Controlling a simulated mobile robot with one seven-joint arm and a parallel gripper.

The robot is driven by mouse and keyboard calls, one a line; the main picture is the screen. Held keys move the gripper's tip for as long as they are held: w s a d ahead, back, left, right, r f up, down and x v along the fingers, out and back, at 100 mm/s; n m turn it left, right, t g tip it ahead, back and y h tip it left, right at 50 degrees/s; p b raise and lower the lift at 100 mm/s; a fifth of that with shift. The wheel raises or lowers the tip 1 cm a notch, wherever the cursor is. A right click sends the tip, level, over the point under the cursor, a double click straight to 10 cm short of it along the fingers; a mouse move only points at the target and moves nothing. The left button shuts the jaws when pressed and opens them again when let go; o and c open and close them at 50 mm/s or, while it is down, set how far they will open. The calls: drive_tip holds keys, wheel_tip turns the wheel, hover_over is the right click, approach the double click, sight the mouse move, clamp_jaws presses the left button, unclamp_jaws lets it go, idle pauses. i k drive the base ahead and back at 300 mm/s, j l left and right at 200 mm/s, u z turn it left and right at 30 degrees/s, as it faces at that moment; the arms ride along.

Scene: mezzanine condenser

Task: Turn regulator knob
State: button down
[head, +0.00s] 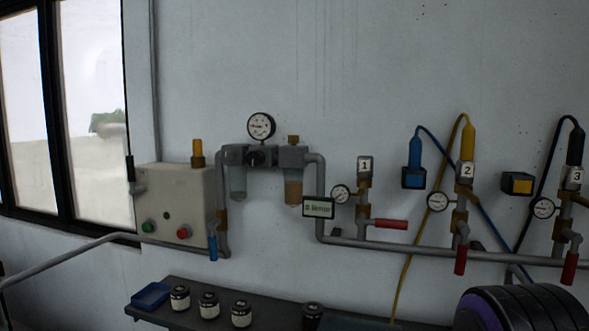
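The regulator unit is on the wall left of centre in the head view. A dark round knob (256,157) faces outward at its middle, right below a round white gauge (261,126). A grey filter housing with a clear bowl (238,178) is to the left of the knob. A second housing with a brownish bowl (294,190) is to its right. The knob's markings are too small to read. My gripper is not in view, and nothing is touching the knob.
A beige control box (178,200) with green and red buttons is left of the regulator. Numbered valves with red handles (390,224) line the pipe to the right. A shelf (190,312) below holds a blue tray (151,296) and several jars. A dark ribbed shape fills the lower right.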

sight(256, 157)
drive_tip(key=k+j, duration=0.1)
drive_tip(key=j, duration=1.35)
drive_tip(key=k, duration=0.1)
